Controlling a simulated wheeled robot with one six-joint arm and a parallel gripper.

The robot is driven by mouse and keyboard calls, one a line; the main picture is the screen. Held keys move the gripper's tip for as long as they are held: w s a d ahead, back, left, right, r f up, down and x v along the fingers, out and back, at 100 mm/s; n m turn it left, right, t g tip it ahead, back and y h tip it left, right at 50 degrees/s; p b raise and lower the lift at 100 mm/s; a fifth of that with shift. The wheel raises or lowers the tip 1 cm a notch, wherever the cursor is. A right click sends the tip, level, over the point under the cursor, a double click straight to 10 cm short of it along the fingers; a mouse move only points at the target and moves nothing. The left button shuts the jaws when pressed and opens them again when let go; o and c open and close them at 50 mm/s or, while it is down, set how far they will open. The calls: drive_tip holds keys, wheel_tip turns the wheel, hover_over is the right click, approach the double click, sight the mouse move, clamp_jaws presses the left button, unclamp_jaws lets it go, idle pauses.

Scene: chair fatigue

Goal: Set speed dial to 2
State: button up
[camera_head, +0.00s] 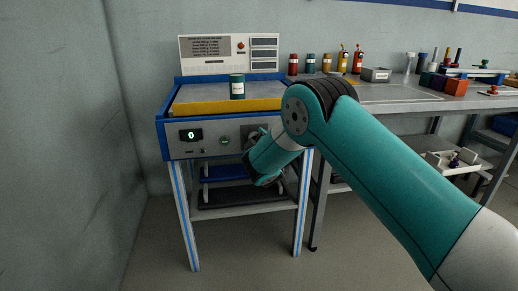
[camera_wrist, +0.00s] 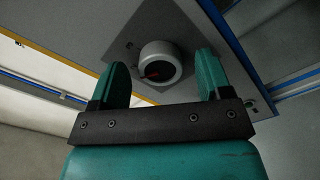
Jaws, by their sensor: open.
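The speed dial (camera_wrist: 158,66) is a round light-grey knob with a dark face and a red mark, on a grey square plate (camera_wrist: 124,44) in the wrist view. The red mark sits low and left of the face's middle. My gripper (camera_wrist: 161,62) is open, with one teal finger on each side of the knob. In the head view my arm hides most of the dial, at the right of the machine's front panel (camera_head: 211,150). The display (camera_head: 191,134) on that panel reads 0.
A workbench (camera_head: 395,92) with several bottles and blocks is to the right. A wall is close on the left.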

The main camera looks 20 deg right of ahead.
drive_tip(key=s+a+b, duration=0.1)
drive_tip(key=s+b, duration=0.4)
drive_tip(key=s, duration=1.2)
drive_tip(key=shift+a, duration=0.35)
drive_tip(key=shift+s, duration=0.1)
